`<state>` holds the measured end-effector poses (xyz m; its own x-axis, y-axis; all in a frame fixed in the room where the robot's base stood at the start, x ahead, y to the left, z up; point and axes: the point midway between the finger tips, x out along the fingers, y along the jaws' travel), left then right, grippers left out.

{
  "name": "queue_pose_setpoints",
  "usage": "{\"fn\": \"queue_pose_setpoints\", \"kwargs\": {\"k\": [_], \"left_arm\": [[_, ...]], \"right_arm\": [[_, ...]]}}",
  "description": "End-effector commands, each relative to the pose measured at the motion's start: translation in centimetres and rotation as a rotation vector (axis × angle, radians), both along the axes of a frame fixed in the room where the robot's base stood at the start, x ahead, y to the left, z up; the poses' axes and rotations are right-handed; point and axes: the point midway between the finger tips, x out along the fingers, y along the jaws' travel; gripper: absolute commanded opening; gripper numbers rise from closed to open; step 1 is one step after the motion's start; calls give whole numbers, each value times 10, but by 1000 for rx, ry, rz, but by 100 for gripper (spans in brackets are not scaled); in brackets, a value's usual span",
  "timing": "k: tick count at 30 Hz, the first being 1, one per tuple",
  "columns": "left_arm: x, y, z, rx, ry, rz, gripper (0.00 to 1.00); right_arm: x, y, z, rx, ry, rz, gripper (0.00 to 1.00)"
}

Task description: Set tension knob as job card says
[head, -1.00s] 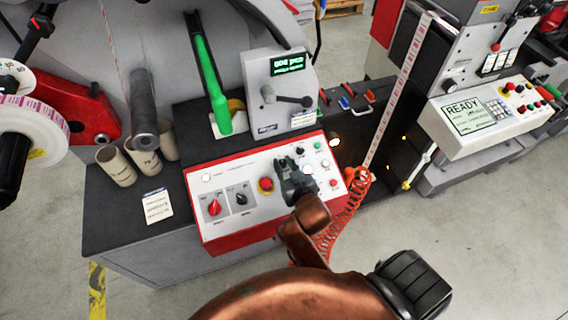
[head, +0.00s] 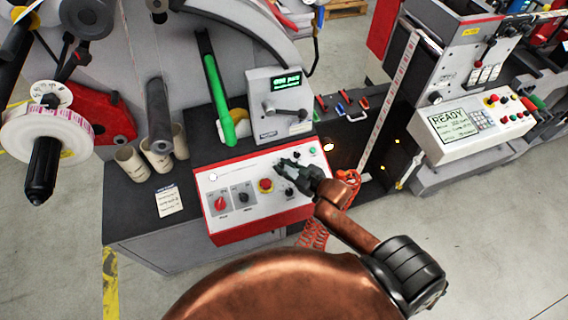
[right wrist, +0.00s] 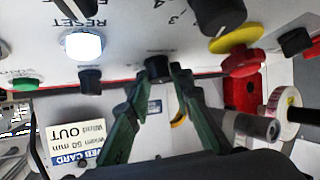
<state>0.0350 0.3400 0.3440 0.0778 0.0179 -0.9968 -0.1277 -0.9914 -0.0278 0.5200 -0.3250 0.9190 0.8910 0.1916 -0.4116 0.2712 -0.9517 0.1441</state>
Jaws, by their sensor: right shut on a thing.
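My right gripper (head: 287,168) reaches onto the white-topped control panel (head: 232,174) from the right, just right of the red emergency stop (head: 265,184). In the right wrist view its two green-black fingers (right wrist: 160,82) stand on either side of a small black knob (right wrist: 158,68) and are shut on it. Dial numbers are printed near it; its name is not readable. A red knob (head: 219,203) and a black knob (head: 243,197) sit further left. The job card (head: 169,201) lies on the dark bench; a card (right wrist: 75,145) in the wrist view partly reads "60 mm" and "OUT". My left gripper is not in view.
A lit white RESET button (right wrist: 83,45) and a green button (right wrist: 25,84) are near the fingers. A green-lit display (head: 286,81) with a crank stands behind the panel. Cardboard cores (head: 130,159) and a label roll (head: 47,135) are at left.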

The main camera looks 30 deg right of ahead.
Motion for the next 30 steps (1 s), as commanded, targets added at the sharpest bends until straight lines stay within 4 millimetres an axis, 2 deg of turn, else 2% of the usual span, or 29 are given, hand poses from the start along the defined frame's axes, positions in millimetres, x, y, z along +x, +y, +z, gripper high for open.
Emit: {"fn": "queue_pose_setpoints", "kwargs": {"k": [5,19,20,26,30], "left_arm": [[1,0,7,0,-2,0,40],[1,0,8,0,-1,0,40],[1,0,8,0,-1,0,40],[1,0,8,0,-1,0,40],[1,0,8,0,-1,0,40]], "right_arm": [[0,-2,0,-14,3,36,0],[0,-2,-1,-16,4,47,0],[0,-2,-1,-16,4,47,23],[0,-1,-1,-15,4,47,36],[0,-1,0,-15,3,47,38]]}}
